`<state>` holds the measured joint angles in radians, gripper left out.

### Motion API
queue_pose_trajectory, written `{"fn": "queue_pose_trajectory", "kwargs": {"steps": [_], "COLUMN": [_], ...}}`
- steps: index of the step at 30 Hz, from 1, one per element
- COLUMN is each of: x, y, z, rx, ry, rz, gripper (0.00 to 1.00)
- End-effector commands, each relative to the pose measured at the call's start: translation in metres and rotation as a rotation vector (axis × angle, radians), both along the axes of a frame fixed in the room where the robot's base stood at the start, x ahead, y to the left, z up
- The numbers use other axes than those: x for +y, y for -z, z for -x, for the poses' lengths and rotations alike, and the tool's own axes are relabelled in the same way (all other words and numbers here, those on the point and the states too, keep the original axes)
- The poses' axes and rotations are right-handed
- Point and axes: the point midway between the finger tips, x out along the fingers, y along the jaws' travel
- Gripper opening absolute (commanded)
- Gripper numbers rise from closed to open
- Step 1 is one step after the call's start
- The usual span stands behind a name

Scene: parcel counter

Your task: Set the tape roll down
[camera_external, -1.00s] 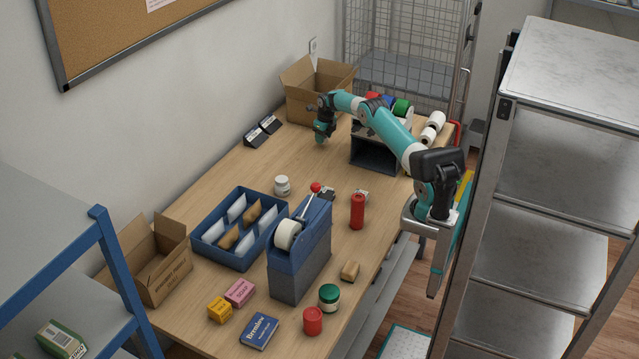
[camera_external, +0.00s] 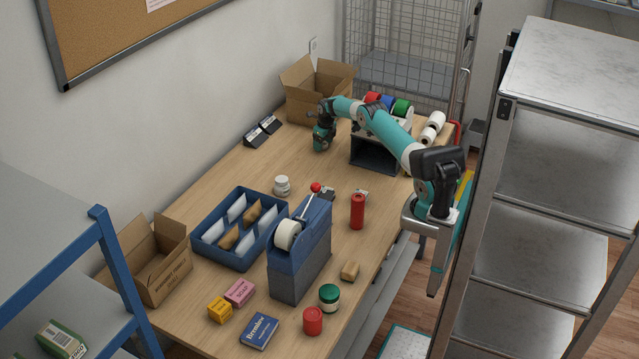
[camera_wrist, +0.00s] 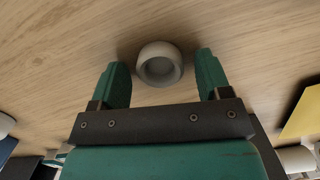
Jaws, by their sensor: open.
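The tape roll (camera_wrist: 159,63) is a small off-white ring with a hollow centre. In the wrist view it sits at the wooden table's surface, between the two green fingers of my gripper (camera_wrist: 162,70). The fingers are spread, with a gap on each side of the roll. In the external view my gripper (camera_external: 322,139) is low over the far part of the table, in front of the open cardboard box. The tape roll cannot be made out there.
A dark open-fronted box (camera_external: 375,155) stands right of my gripper, with coloured rolls behind it. The cardboard box (camera_external: 308,105) is behind, and black card holders (camera_external: 262,131) are to the left. The table (camera_external: 300,166) in front is clear up to a white jar (camera_external: 282,186).

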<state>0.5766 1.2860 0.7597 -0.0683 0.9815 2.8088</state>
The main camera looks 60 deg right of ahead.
Motion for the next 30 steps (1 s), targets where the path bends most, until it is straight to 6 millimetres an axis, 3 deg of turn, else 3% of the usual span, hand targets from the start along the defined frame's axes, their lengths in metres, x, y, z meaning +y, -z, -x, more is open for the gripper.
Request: {"fn": "queue_pose_trajectory", "kwargs": {"steps": [15, 24, 26, 28, 30], "x": [0.003, 0.004, 0.011, 0.03, 0.066], "y": [-0.097, -0.121, -0.125, -0.136, -0.153], "z": [0.011, 0.014, 0.012, 0.009, 0.004], "rx": [-0.004, -0.001, -0.002, -0.004, -0.01], "ry": [0.0, -0.004, -0.039, -0.15, -0.357], "rz": [0.002, 0.001, 0.003, 0.01, 0.022], "gripper": [0.71, 0.71, 0.71, 0.71, 0.71]}}
